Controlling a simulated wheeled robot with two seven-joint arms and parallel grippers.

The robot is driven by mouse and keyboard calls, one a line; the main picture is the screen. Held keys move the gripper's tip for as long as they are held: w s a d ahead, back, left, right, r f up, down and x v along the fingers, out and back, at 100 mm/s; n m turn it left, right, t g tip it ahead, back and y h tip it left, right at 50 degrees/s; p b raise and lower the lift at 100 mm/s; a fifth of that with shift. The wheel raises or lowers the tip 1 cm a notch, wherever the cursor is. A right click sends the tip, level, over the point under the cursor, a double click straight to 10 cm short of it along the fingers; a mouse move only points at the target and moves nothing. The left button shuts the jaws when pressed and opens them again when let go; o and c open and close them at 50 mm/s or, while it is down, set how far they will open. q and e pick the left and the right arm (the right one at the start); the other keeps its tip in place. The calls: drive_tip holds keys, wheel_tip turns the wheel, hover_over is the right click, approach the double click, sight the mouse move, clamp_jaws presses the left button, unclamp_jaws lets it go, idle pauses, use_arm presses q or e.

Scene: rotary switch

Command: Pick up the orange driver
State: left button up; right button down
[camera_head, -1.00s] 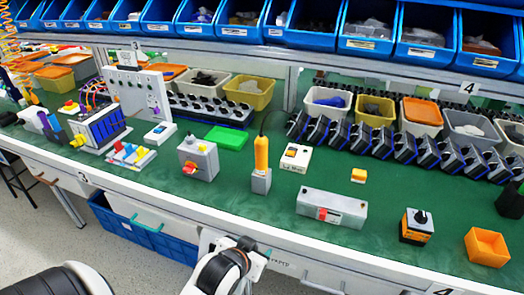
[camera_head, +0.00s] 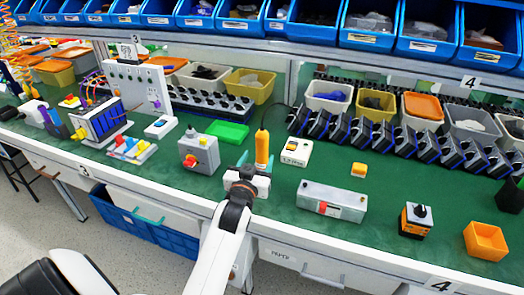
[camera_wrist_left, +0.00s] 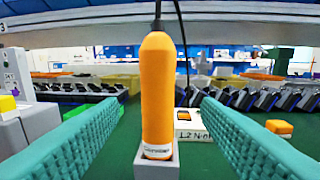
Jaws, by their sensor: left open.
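The orange driver (camera_head: 262,146) stands upright in a small grey holder on the green bench top, its cord rising from the top. In the left wrist view the orange driver (camera_wrist_left: 157,85) fills the middle, with its lower end in the grey holder (camera_wrist_left: 156,168). My left gripper (camera_head: 256,165) is open at the near side of the driver. In the wrist view its teal fingers stand on either side of the driver, with clear gaps and no visible contact. The holder is mostly hidden behind the gripper in the head view. My right gripper is not in view.
A grey box with a red knob (camera_head: 199,153) stands left of the driver, and a white switch box (camera_head: 296,152) close to its right. A long grey box (camera_head: 332,201) lies nearer right. A green block (camera_head: 228,132) lies behind. Blue bins hang above.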

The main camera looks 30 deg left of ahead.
sight(264, 144)
use_arm(q)
drive_tip(key=x, duration=0.8)
drive_tip(key=shift+a+p, duration=0.1)
drive_tip(key=shift+p, duration=0.25)
drive_tip(key=c, duration=1.2)
drive_tip(key=shift+r, duration=5.1)
clamp_jaws()
drive_tip(key=o, duration=0.6)
unclamp_jaws()
drive_tip(key=shift+f, duration=0.1)
clamp_jaws()
